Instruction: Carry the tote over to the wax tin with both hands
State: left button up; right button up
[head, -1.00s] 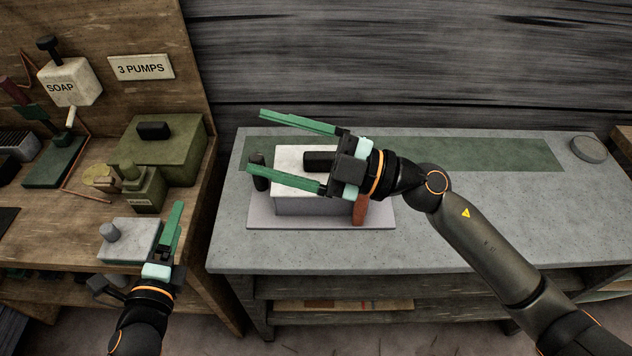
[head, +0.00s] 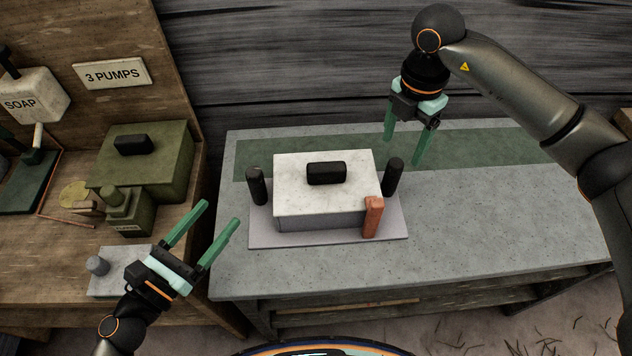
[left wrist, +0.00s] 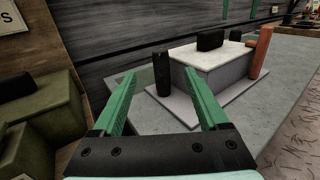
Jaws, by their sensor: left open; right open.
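The tote (head: 325,205) is a pale box with a black grip on its lid, standing on a grey base plate (head: 275,241) on the stone-topped bench. A black upright handle stands at its left (head: 257,187) and another at its right (head: 393,177). My left gripper (head: 221,212) is open and empty, left of the tote and apart from it. In the left wrist view the left handle (left wrist: 162,75) is ahead between the fingers. My right gripper (head: 403,152) is open, pointing down behind the right handle, with no contact visible. I cannot make out the wax tin now.
A reddish block (head: 372,217) stands at the tote's front right corner. A green strip (head: 480,147) runs along the bench's back. Bench top right of the tote is clear.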

aim_at(248, 178)
jog(key=shift+s, duration=0.1)
pick_arm(q)
jog(key=shift+d, duration=0.1)
jog(key=x, duration=1.2)
jog(key=shift+w+d, duration=0.1)
jog(key=shift+w, duration=0.05)
pick_arm(e)
notch_tip(248, 178, down, 12)
jog(key=shift+f, duration=0.25)
pick_arm(q)
grip_shut()
pick_arm(e)
grip_shut()
pick_arm(q)
jog(key=shift+r, duration=0.1)
pick_arm(e)
jog(key=shift+r, duration=0.1)
